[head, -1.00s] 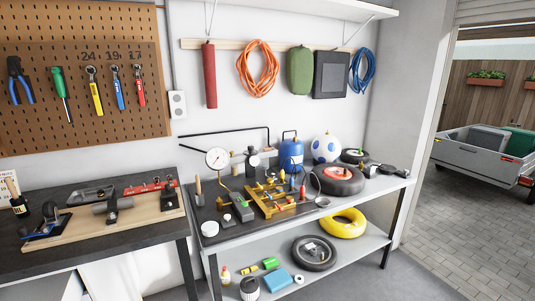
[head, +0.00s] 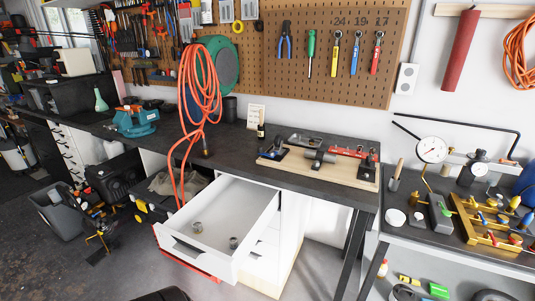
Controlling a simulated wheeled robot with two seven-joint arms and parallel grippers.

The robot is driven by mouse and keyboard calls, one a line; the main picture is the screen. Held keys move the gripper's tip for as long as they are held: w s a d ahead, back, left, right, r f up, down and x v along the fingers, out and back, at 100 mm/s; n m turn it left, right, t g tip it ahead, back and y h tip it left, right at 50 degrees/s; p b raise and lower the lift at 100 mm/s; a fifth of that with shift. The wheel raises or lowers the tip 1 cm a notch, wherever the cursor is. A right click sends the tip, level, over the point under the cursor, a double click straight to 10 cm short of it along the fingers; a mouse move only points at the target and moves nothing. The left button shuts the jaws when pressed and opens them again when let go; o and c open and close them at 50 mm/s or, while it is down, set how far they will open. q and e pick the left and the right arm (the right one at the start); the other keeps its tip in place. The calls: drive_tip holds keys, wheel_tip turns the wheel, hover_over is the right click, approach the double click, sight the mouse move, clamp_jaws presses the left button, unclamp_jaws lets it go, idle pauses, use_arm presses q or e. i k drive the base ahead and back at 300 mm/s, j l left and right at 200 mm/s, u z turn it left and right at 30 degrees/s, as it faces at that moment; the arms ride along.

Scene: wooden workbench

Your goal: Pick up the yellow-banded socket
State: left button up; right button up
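Two small metallic cylinders that look like sockets stand apart inside the open white drawer. One socket (head: 197,227) is near the drawer's front left; the other socket (head: 233,242) is further right, by the right wall. Both are too small for me to tell a yellow band on either. The white drawer (head: 208,268) is pulled out from under the dark workbench. Neither of my grippers shows in the head view.
An orange hose (head: 203,85) hangs over the bench edge, left of the drawer. A wooden board with tools (head: 330,173) lies on the bench above. A grey bin (head: 62,215) stands on the floor at left. A shelf with gauges and yellow fittings (head: 470,250) is at right.

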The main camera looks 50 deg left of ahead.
sight(196, 226)
drive_tip(key=u, duration=2.3)
